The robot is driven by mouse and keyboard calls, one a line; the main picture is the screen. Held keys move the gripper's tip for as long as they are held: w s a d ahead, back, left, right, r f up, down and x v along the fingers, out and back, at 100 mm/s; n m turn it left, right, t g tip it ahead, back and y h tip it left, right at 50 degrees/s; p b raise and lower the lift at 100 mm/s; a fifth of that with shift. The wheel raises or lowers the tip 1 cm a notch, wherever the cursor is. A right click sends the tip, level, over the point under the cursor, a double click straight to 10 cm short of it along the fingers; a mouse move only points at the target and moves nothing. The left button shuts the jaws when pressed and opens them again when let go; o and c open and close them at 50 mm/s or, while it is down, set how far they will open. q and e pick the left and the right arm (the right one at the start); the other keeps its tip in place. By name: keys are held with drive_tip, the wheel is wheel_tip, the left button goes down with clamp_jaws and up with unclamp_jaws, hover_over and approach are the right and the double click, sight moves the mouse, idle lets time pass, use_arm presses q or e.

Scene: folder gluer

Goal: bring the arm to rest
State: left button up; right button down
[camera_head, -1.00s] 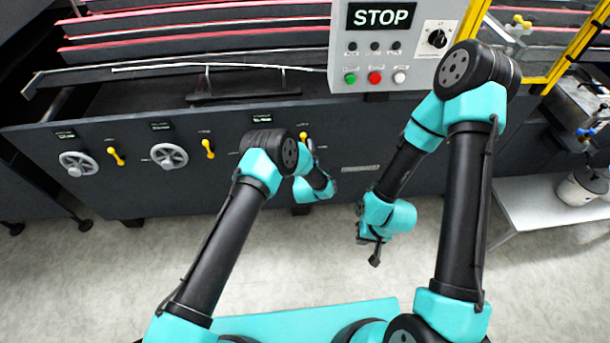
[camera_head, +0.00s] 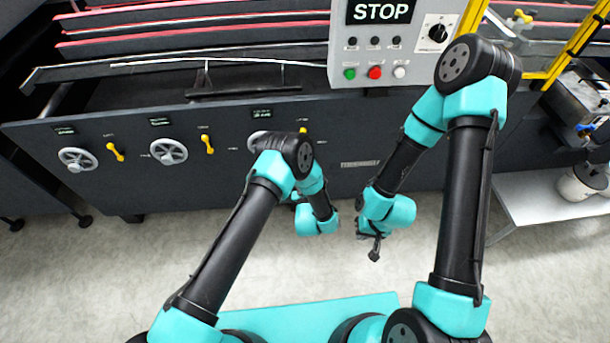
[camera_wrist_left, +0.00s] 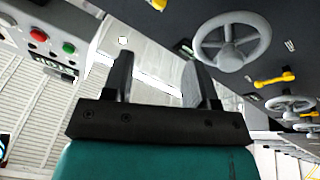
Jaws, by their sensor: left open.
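My left arm comes in from the left in the head view, bent at its elbow, with its teal wrist (camera_head: 315,222) low in front of the dark machine front. The left gripper's fingers are not clearly visible there. In the left wrist view my left gripper (camera_wrist_left: 160,80) is open, with two dark fingers apart and nothing between them. My right arm is bent on the right side, and its gripper (camera_head: 375,248) hangs small and dark over the floor. Its finger opening is too small to tell.
The machine front (camera_head: 220,180) carries handwheels (camera_head: 168,152) and yellow levers (camera_head: 208,144). A control box (camera_head: 390,45) showing STOP, with green, red and white buttons and a black knob, is above. A white bucket (camera_head: 582,185) stands on a pale table at right. Open floor lies in front.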

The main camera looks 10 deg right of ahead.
idle(0.3)
use_arm(q)
drive_tip(key=s+a+f+m+g+h, duration=0.1)
drive_tip(key=a+f+g, duration=0.2)
drive_tip(key=a+g, duration=1)
drive_tip(key=s+a+r+g, duration=0.2)
drive_tip(key=s+a, duration=0.6)
drive_tip(key=s, duration=0.4)
drive_tip(key=s+a+r+m+g+h, duration=0.1)
drive_tip(key=s+a+g, duration=0.4)
drive_tip(key=s+a, duration=0.3)
drive_tip(key=s, duration=0.4)
drive_tip(key=shift+a+r+h, duration=0.25)
drive_tip(key=shift+r+h, duration=0.05)
drive_tip(key=shift+r, duration=0.1)
